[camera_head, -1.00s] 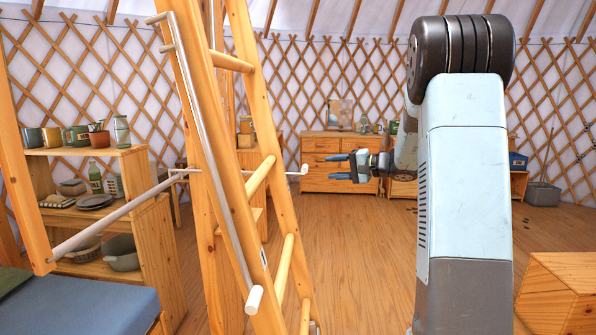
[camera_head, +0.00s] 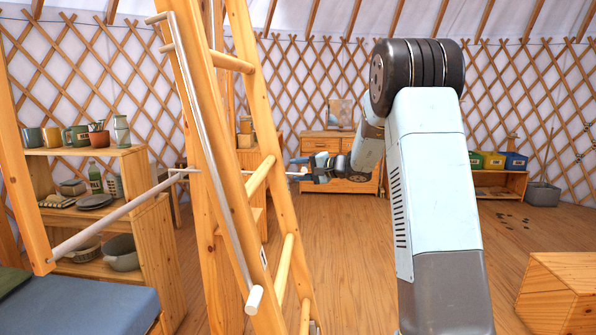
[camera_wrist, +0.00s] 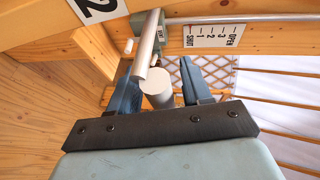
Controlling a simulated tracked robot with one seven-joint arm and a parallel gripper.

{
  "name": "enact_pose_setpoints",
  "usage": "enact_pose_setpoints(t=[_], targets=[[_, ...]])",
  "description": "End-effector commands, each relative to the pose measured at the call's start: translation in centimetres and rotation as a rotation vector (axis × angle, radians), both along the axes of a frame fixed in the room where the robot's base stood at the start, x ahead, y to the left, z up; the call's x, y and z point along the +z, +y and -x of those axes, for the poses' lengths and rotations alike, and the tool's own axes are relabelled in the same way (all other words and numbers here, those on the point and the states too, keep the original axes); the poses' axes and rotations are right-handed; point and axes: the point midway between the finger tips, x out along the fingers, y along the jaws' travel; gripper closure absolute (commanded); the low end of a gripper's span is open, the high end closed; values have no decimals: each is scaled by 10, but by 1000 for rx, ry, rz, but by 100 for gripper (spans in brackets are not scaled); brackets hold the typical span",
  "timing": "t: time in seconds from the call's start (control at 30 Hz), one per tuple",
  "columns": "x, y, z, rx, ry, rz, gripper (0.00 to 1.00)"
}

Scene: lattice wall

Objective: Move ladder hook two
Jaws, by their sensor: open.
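The wooden ladder (camera_head: 262,180) stands left of centre in the head view, with metal rods fixed on it. A thin horizontal rod (camera_head: 232,171) runs past the ladder to the right. In the wrist view a white plate with a black 2 (camera_wrist: 95,8) is on a wooden beam, partly cut off. A grey rod (camera_wrist: 149,45) and a pale round knob (camera_wrist: 157,86) lie between the finger lines. My gripper (camera_head: 299,169) is open at the rod's right end; its blue fingers also show in the wrist view (camera_wrist: 160,82), either side of the knob. Contact cannot be told.
A scale plate reading SHUT, 1, 2, 3, OPEN (camera_wrist: 212,37) is on the beam beside the grey rod. Shelves with crockery (camera_head: 100,205) stand behind the ladder at left. A wooden box (camera_head: 560,290) is at lower right. The floor between is largely clear.

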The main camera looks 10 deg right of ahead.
Motion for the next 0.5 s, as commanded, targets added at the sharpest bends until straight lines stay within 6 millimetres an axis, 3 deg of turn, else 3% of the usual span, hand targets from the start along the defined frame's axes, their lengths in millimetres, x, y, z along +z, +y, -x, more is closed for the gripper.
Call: enact_pose_setpoints(t=[0.23,0.5], targets=[[0,0,0,0,0,0,52],[0,0,0,0,1,1,78]])
